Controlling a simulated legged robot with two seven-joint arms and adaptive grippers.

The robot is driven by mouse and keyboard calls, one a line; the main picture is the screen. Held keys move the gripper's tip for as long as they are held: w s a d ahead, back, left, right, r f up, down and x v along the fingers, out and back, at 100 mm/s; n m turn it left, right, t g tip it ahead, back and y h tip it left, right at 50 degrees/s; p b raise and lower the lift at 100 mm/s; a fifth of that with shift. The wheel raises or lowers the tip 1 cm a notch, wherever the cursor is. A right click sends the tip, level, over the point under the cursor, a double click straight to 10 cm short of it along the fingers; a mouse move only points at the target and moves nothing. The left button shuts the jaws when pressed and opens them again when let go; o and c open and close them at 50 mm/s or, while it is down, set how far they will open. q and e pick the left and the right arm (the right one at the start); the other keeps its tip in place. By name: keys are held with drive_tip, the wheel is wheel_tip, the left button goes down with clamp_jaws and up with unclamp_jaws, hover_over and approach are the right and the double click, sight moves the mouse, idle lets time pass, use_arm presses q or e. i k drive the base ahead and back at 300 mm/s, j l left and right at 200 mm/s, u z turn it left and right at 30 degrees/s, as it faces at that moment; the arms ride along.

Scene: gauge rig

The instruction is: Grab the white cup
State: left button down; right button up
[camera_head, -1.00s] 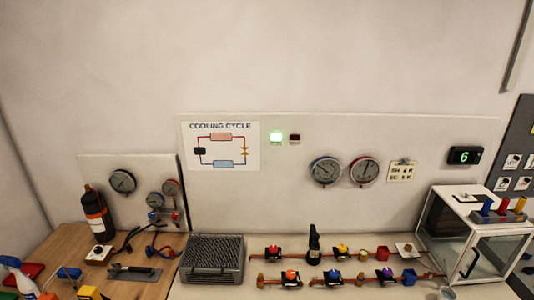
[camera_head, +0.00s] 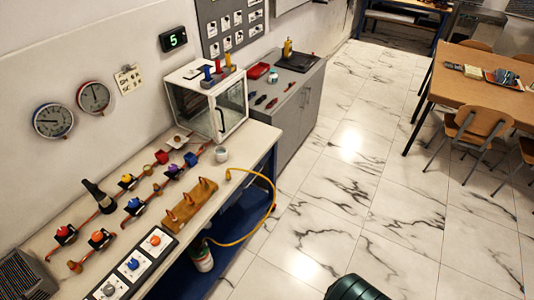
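A small white cup (camera_head: 221,154) stands upright on the light workbench (camera_head: 205,170), near its right edge. It is just in front of the glass-sided white case (camera_head: 212,100). A second small pale cup or jar with a teal tint (camera_head: 273,76) stands on the grey cabinet farther back; it is too small to make out well. Neither of my grippers is in view.
Valves on copper pipes (camera_head: 128,206) and a wooden rack with hooks (camera_head: 188,206) fill the bench beside the cup. A yellow hose (camera_head: 273,190) hangs off the bench edge. Marble floor (camera_head: 350,200) is open to the right, up to a wooden table (camera_head: 488,68) with chairs.

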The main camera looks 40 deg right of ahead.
sight(221, 152)
drive_tip(key=z, duration=0.85)
drive_tip(key=i+l+u, duration=0.2)
drive_tip(key=l, duration=0.3)
drive_tip(key=i, duration=0.05)
